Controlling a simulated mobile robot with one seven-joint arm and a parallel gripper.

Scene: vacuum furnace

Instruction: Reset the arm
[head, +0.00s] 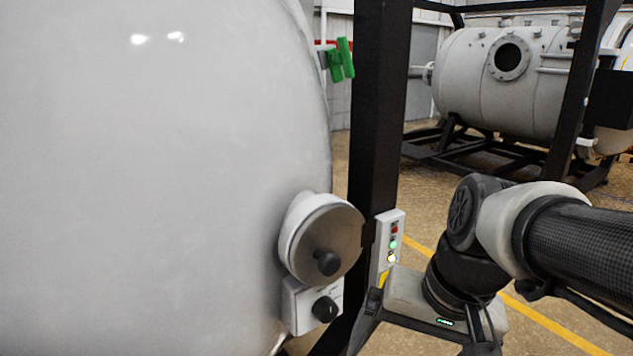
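My gripper (425,338) is at the bottom of the head view, right of centre, below my bent arm. Its light grey body with a small green light shows, and dark finger links spread downward from it. The fingertips are cut off by the lower edge, so its opening is unclear. No object shows in it. It appears in front of the black post and to the right of the furnace's round hatch (322,240) with a black knob. How far apart they are in depth is unclear.
The large pale furnace (150,190) fills the left. A black post (376,120) stands beside it, near a control box with lit buttons (388,245). A knob box (312,303) sits under the hatch. A green handle (341,60) is higher up. Another vessel (480,85) stands behind.

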